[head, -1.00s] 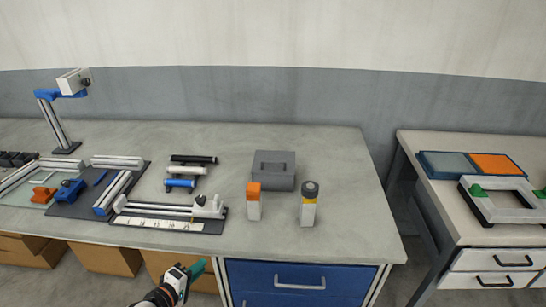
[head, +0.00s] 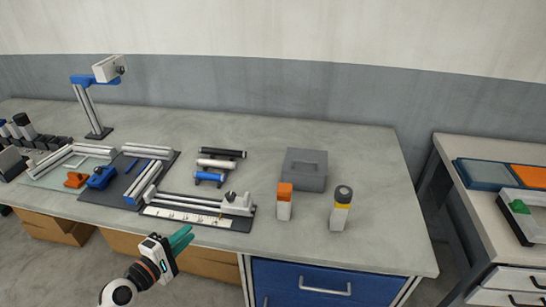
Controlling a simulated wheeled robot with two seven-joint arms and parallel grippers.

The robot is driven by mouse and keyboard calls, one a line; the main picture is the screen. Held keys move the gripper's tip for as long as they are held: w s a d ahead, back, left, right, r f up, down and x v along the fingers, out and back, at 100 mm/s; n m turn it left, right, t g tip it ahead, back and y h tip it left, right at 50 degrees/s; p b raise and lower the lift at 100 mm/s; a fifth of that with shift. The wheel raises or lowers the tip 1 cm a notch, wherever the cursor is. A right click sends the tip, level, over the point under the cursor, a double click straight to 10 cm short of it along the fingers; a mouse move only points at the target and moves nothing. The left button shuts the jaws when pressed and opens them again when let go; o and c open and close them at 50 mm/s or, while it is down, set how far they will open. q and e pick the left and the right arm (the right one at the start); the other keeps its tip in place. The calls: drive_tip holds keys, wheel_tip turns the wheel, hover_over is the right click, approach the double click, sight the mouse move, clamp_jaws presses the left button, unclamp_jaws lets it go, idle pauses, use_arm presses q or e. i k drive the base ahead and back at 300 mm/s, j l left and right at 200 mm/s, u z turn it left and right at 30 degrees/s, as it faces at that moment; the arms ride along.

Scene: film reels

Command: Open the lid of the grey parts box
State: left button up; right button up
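The grey parts box (head: 305,170) stands on the workbench, right of its middle and towards the back. Its lid is shut and has a raised handle-like piece on top. My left gripper (head: 181,237) is at the bench's front edge, in front of the ruler-like strip, well to the left of and nearer than the box. Its green fingers are seen from the side and overlap, so I cannot tell whether they are open. My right gripper is not in view.
A second table (head: 470,195) is at the right. The bench right of the box is clear.

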sight(306, 157)
drive_tip(key=i+u, duration=0.1)
drive_tip(key=u, duration=1.85)
drive_tip(key=i+l+u, duration=0.1)
drive_tip(key=u, duration=0.35)
drive_tip(key=l+u, duration=0.1)
drive_tip(key=u, duration=0.35)
drive_tip(key=i+l+u, duration=0.1)
drive_tip(key=u, duration=0.35)
drive_tip(key=l+z, duration=0.1)
drive_tip(key=z, duration=0.45)
drive_tip(key=l+z, duration=0.1)
drive_tip(key=z, duration=0.4)
drive_tip(key=l+z, duration=0.1)
drive_tip(key=z, duration=0.45)
drive_tip(key=l+z, duration=0.1)
drive_tip(key=z, duration=0.4)
drive_tip(key=i+z, duration=0.1)
drive_tip(key=z, duration=0.45)
drive_tip(key=i+z, duration=0.1)
drive_tip(key=z, duration=0.4)
drive_tip(key=l+z, duration=0.1)
drive_tip(key=z, duration=0.45)
drive_tip(key=i+z, duration=0.15)
drive_tip(key=z, duration=0.35)
drive_tip(key=k+l, duration=0.1)
drive_tip(key=l, duration=0.1)
